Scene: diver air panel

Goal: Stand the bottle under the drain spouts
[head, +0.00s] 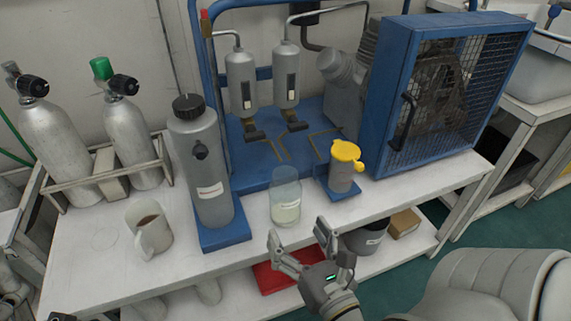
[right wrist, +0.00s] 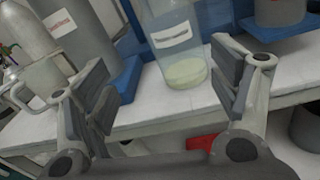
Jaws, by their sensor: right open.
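A clear bottle (head: 286,203) with a white label and pale liquid at the bottom stands upright near the front edge of the white bench. It also shows in the right wrist view (right wrist: 180,52), beyond and between my fingers. Two drain spouts (head: 255,134) (head: 294,125) stick out under the two grey canisters on the blue panel, behind the bottle. Marked outlines lie on the blue base below them. My right gripper (head: 299,238) is open and empty, in front of the bottle and apart from it. My left gripper is not in view.
A tall grey cylinder (head: 203,165) stands left of the bottle, and a grey pot with yellow lid (head: 344,165) stands right. A mug (head: 149,232) is at the left. The blue caged compressor (head: 440,95) fills the right. A red tray (head: 275,277) lies on the lower shelf.

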